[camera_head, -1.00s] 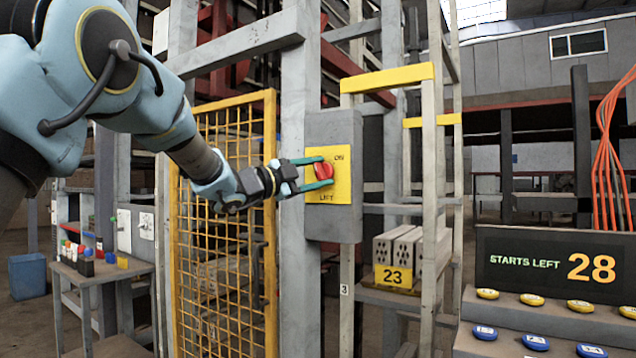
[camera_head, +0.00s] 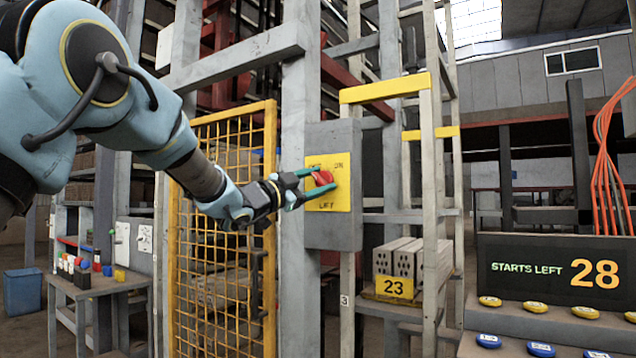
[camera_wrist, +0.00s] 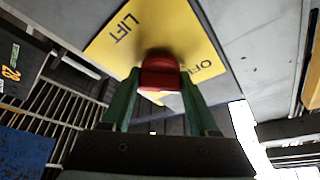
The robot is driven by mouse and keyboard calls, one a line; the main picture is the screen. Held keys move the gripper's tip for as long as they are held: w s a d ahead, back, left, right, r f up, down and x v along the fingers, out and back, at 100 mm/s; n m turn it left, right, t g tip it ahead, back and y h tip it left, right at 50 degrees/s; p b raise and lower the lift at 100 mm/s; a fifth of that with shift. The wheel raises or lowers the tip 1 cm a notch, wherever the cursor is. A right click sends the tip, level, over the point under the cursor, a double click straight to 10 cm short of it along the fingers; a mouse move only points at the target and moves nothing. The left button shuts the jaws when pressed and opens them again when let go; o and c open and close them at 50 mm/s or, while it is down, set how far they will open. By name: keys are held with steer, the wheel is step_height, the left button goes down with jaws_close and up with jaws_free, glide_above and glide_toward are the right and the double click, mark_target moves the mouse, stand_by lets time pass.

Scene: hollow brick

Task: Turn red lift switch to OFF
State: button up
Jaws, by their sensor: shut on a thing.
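The red lift switch (camera_head: 322,178) sits on a yellow plate (camera_head: 342,190) on the front of a grey box (camera_head: 333,234) fixed to a steel post. My gripper (camera_head: 318,184) is shut on the switch, with one green finger above it and one below in the head view. In the wrist view the red switch (camera_wrist: 160,73) is between the two green fingers (camera_wrist: 160,92). LIFT and OFF show on the plate there. In the head view ON is at the plate's upper right and LIFT at its bottom; the upper left lettering is partly hidden.
A yellow mesh gate (camera_head: 222,290) stands left of the post. Hollow bricks (camera_head: 404,258) rest on a shelf marked 23 at right. A sign (camera_head: 556,272) reads STARTS LEFT 28, above yellow and blue discs. A small table (camera_head: 100,284) with bottles stands at left.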

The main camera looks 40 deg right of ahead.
steer(key=o, duration=1.4)
steer(key=shift+a, duration=0.1)
steer(key=b+v, duration=0.3)
steer(key=v, duration=0.7)
steer(key=shift+a+f, duration=0.1)
steer(key=shift+a, duration=0.2)
